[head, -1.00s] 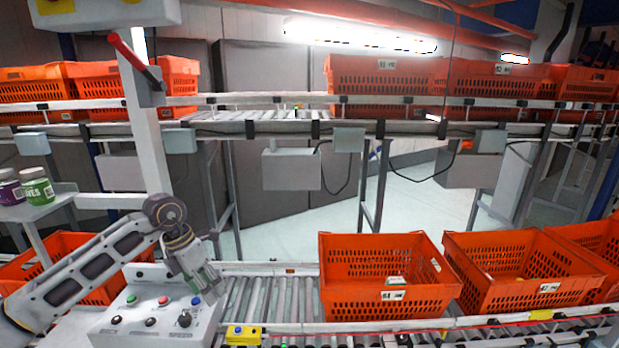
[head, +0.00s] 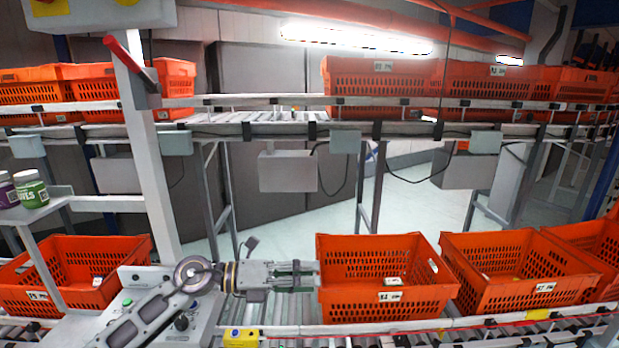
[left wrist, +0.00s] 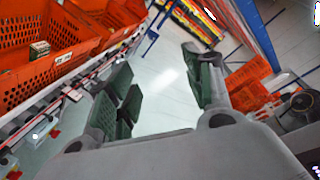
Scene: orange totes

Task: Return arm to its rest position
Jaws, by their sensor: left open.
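My left gripper (head: 298,274) reaches in from the lower left in the head view, over the control box and the lower roller conveyor. It points right, and its fingertips are close to the left wall of an orange tote (head: 388,302); I cannot tell whether they touch it. In the left wrist view the green-padded fingers (left wrist: 165,95) are spread wide with nothing between them, and bare floor shows beyond. My right gripper is not in view.
A control box (head: 150,290) with buttons sits under my left arm. More orange totes stand on the lower conveyor, at right (head: 520,295) and left (head: 75,290). Jars (head: 30,190) stand on a shelf at left. An upper conveyor with totes (head: 380,85) runs behind.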

